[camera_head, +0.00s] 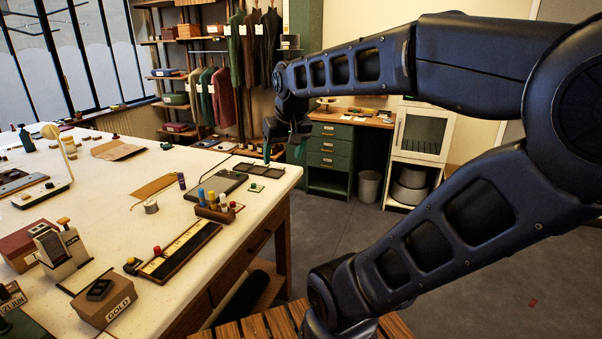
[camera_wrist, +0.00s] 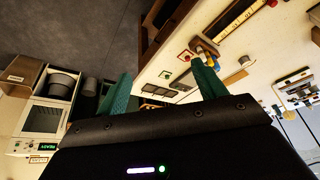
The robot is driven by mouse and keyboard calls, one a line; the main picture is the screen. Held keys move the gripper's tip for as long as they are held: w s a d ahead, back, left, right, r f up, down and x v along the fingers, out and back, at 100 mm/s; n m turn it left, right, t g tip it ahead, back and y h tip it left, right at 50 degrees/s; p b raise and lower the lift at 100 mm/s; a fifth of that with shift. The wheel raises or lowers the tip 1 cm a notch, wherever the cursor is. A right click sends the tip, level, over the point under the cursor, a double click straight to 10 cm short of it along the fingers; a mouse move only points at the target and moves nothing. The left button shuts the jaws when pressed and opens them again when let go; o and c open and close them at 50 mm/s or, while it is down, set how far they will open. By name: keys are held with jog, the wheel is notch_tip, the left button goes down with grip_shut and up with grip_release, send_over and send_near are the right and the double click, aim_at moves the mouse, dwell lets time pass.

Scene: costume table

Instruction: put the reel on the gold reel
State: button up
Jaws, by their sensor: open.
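My gripper (camera_head: 284,150) hangs near the table's far right corner, fingers apart and empty; its two teal fingers also show in the wrist view (camera_wrist: 163,90). Several small coloured reels stand on the white table. A wooden rack (camera_head: 216,213) holds some upright, among them a yellow one (camera_head: 201,197) and a blue one (camera_head: 212,198). A blue-topped reel (camera_head: 182,181) and a pale, wide reel (camera_head: 151,207) stand left of the rack. I cannot tell which is the gold reel or which reel the task means. The rack shows small in the wrist view (camera_wrist: 206,52).
A long ruler board (camera_head: 182,250) lies along the front edge. A dark tray (camera_head: 222,181) and a compartment tray (camera_head: 262,170) lie near the gripper. A green desk (camera_head: 328,160) stands beyond open floor.

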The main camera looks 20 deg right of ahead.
jog(key=s+d+f, duration=0.3)
jog(key=s+f, duration=0.1)
jog(key=s, duration=0.1)
